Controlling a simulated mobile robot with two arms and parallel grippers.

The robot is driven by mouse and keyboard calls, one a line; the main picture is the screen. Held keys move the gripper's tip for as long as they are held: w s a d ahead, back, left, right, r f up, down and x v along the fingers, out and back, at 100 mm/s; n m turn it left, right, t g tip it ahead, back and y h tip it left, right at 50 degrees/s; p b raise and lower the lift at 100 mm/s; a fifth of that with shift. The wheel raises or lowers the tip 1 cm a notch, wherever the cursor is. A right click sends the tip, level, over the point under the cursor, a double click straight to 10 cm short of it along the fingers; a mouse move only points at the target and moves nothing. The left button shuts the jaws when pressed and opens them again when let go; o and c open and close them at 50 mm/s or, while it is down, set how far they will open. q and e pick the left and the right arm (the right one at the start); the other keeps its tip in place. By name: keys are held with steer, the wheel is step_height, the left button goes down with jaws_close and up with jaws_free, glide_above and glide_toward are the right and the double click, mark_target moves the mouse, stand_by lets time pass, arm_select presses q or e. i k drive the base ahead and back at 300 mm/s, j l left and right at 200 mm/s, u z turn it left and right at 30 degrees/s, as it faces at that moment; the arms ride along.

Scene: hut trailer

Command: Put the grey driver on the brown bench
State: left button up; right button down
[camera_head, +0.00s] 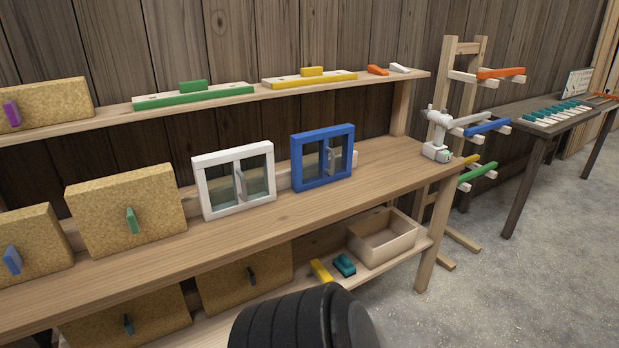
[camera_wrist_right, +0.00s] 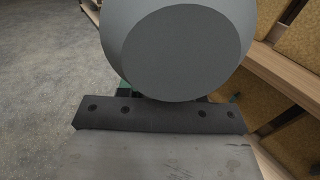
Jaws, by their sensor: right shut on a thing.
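My right gripper (camera_wrist_right: 165,110) is shut on a large grey rounded thing with a flat round face, which looks like the grey driver (camera_wrist_right: 185,50). It fills the top middle of the right wrist view and hides the fingertips. The brown bench (camera_head: 300,208) runs from the left to the middle right of the head view. Its wooden top has a bare front strip. A pale driver-shaped tool (camera_head: 436,150) stands at the bench's right end. The right gripper and the grey thing cannot be made out in the head view. My left gripper is in neither view.
A white framed box (camera_head: 206,212), a blue framed box (camera_head: 297,178) and cork-coloured boxes (camera_head: 90,215) line the bench top. Below is a shelf with an open wooden bin (camera_head: 385,250). A peg rack (camera_head: 463,85) and a dark table (camera_head: 525,170) stand right, with open floor in front.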

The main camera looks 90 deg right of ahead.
mark_target(405, 162)
steer(key=k+l+z, duration=0.1)
steer(key=l+z, duration=0.15)
steer(key=z, duration=0.15)
steer(key=l+z, duration=0.4)
steer(key=k+l+z, duration=0.1)
steer(key=l+z, duration=0.45)
steer(key=z, duration=0.2)
steer(key=i+l+z, duration=0.1)
steer(key=l, duration=0.3)
steer(key=i+l, duration=0.1)
steer(key=l, duration=0.3)
steer(key=i+l+z, duration=0.15)
steer(key=l, duration=0.25)
steer(key=l+z, duration=0.1)
steer(key=l, duration=0.3)
steer(key=i+l, duration=0.2)
steer(key=l, duration=0.2)
steer(key=k+z, duration=0.05)
